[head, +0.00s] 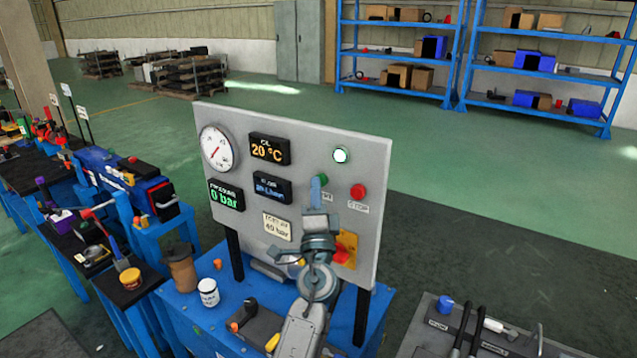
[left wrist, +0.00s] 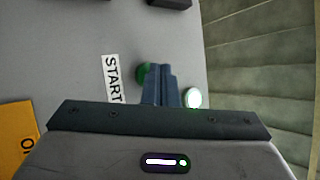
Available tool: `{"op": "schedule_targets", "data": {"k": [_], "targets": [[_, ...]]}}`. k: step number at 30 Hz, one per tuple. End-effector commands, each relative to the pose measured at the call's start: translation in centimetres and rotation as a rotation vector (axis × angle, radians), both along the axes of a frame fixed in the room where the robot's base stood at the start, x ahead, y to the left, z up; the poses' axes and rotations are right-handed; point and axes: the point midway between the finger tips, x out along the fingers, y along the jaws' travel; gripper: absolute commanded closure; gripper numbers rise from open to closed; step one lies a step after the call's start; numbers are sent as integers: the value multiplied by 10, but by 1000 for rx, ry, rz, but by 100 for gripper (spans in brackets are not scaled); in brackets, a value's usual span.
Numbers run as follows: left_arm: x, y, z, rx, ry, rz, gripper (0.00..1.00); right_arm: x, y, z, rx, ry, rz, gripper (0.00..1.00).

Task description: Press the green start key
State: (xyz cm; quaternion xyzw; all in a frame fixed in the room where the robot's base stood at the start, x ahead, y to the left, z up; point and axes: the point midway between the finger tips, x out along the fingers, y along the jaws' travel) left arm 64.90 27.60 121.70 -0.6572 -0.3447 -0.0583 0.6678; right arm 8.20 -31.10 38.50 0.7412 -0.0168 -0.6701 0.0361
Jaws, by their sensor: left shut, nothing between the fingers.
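The green start key (left wrist: 141,75) shows in the left wrist view beside its START label (left wrist: 111,80), partly hidden by my fingers. In the head view only a sliver of its green (head: 323,178) shows behind my gripper. My left gripper (head: 317,182) is shut and empty, with its fingertips in front of the grey panel (head: 300,135) at the key. In the left wrist view the closed fingers (left wrist: 160,68) overlap the key's right side. I cannot tell whether they touch it. My right gripper is not in view.
A red stop key (head: 358,191) sits right of the start key, and a white lamp (head: 340,155) above. A red knob on a yellow plate (head: 350,245) is lower down. Gauge (head: 216,148) and displays fill the left. A white jar (head: 208,292) stands on the blue bench.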

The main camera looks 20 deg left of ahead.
Motion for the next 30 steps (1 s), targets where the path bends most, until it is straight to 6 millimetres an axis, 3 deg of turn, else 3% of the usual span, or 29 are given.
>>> {"op": "schedule_targets", "data": {"k": [14, 24, 30], "targets": [[-17, 2, 0, 1, 0, -1, 100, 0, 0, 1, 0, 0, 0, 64], [-19, 3, 0, 0, 0, 0, 100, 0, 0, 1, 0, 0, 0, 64], [-35, 5, 0, 0, 1, 0, 100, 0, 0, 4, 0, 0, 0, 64]]}}
